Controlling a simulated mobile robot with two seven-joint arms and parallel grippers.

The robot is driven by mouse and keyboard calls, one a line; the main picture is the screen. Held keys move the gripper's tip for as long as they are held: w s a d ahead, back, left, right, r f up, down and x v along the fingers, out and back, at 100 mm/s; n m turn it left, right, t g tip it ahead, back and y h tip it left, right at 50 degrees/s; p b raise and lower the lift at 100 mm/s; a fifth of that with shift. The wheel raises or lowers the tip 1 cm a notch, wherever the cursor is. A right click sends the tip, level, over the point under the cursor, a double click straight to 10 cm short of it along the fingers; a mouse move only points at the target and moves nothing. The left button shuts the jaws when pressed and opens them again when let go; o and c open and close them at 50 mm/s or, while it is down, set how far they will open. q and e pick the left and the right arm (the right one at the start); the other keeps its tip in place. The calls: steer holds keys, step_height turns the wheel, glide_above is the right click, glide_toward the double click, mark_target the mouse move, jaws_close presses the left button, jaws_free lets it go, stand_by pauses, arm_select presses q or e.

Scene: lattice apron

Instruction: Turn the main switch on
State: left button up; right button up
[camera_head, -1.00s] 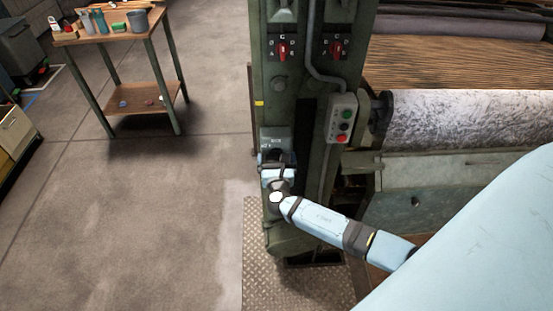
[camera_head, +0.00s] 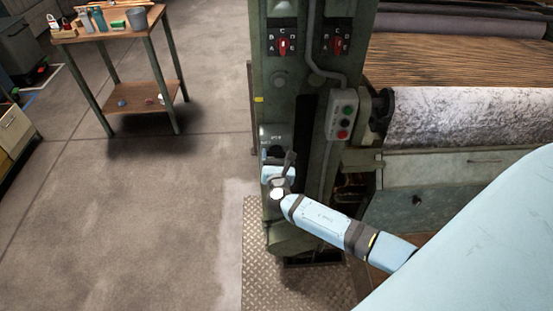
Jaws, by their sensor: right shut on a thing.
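The main switch appears to be the grey box (camera_head: 273,133) low on the front of the green machine post. Its handle is hidden behind my right gripper (camera_head: 275,158). The gripper is at the lower part of this box, shut on what seems to be the switch handle, and looks tilted. The on or off position cannot be read. My right arm reaches in from the lower right. My left gripper is not in view.
Two red rotary selectors (camera_head: 283,46) (camera_head: 335,46) sit higher on the green post (camera_head: 282,105). A push-button box (camera_head: 342,115) hangs right of the switch. Rollers (camera_head: 470,118) fill the right side. A workbench (camera_head: 110,35) stands back left; the floor between is clear.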

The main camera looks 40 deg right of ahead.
steer(key=m+b, duration=0.1)
steer(key=m, duration=0.1)
steer(key=m+b, duration=0.1)
steer(key=b, duration=0.1)
steer(key=shift+f+m, duration=0.3)
steer(key=shift+m, duration=0.1)
steer(key=m+b, duration=0.4)
steer(key=shift+s+m+b, duration=0.1)
steer(key=shift+m+b, duration=0.2)
steer(key=shift+b, duration=0.1)
steer(key=m+b, duration=0.4)
steer(key=shift+d+f, duration=0.1)
steer(key=m+b, duration=0.2)
steer(key=shift+m, duration=0.4)
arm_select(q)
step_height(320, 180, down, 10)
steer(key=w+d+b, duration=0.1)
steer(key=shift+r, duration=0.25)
arm_select(e)
steer(key=shift+m, duration=0.4)
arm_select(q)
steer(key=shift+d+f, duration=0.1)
arm_select(e)
steer(key=shift+r, duration=0.2)
steer(key=shift+m, duration=0.3)
